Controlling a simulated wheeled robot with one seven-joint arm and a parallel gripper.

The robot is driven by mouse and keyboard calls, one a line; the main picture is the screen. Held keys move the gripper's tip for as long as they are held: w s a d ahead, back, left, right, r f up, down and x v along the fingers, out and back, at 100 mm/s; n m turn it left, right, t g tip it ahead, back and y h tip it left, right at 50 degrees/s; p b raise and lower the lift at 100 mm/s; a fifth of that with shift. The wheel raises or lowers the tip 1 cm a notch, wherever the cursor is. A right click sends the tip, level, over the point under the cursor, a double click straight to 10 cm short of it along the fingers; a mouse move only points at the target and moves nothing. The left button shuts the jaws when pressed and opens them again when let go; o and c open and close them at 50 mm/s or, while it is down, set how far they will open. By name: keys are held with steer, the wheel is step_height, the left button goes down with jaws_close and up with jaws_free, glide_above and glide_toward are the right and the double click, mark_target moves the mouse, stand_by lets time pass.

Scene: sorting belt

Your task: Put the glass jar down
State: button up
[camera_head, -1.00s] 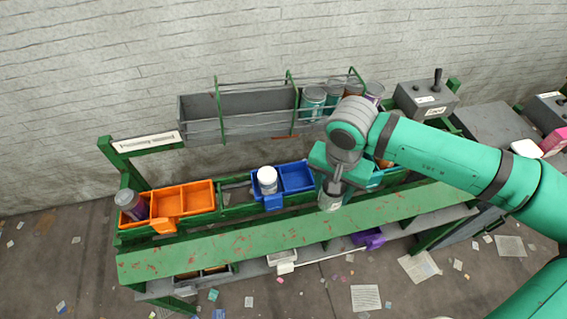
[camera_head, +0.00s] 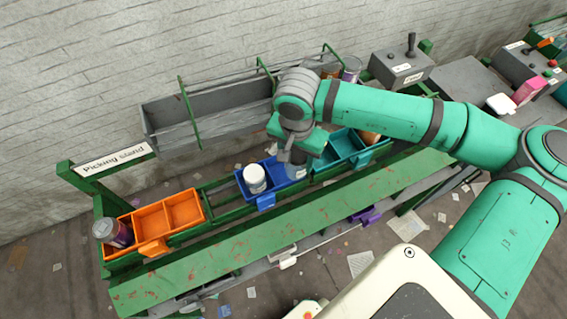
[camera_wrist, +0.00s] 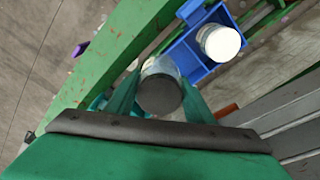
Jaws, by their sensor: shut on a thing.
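My gripper (camera_head: 298,152) is shut on the glass jar (camera_head: 296,171), which has a dark lid and a clear, greyish body. In the wrist view the jar (camera_wrist: 162,72) is between the two fingers (camera_wrist: 158,95), lid toward the camera. The jar is at the right compartment of the blue bin (camera_head: 266,201); I cannot tell whether it touches the bin floor. A white-lidded container (camera_head: 255,178) stands in the left compartment and also shows in the wrist view (camera_wrist: 219,42).
An orange bin (camera_head: 154,221) holds a purple-labelled jar (camera_head: 113,232) at its left end. A teal bin (camera_head: 345,147) is right of the blue one. A grey railed trough (camera_head: 215,108) stands behind, and a green beam (camera_head: 230,259) runs in front.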

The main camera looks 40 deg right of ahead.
steer(key=shift+w+a+f, duration=0.1)
steer(key=shift+w+f, duration=0.7)
steer(key=shift+f, duration=0.7)
steer(key=shift+w+a+f, duration=0.1)
steer(key=shift+w+f, duration=0.75)
steer(key=shift+f, duration=0.65)
steer(key=shift+w+a+f, duration=0.1)
steer(key=shift+w+f, duration=0.7)
steer(key=shift+f, duration=0.7)
steer(key=shift+f, duration=0.1)
steer(key=o, duration=0.9)
steer(key=shift+d, duration=0.1)
steer(key=shift+c, duration=0.2)
steer(key=shift+s, duration=0.1)
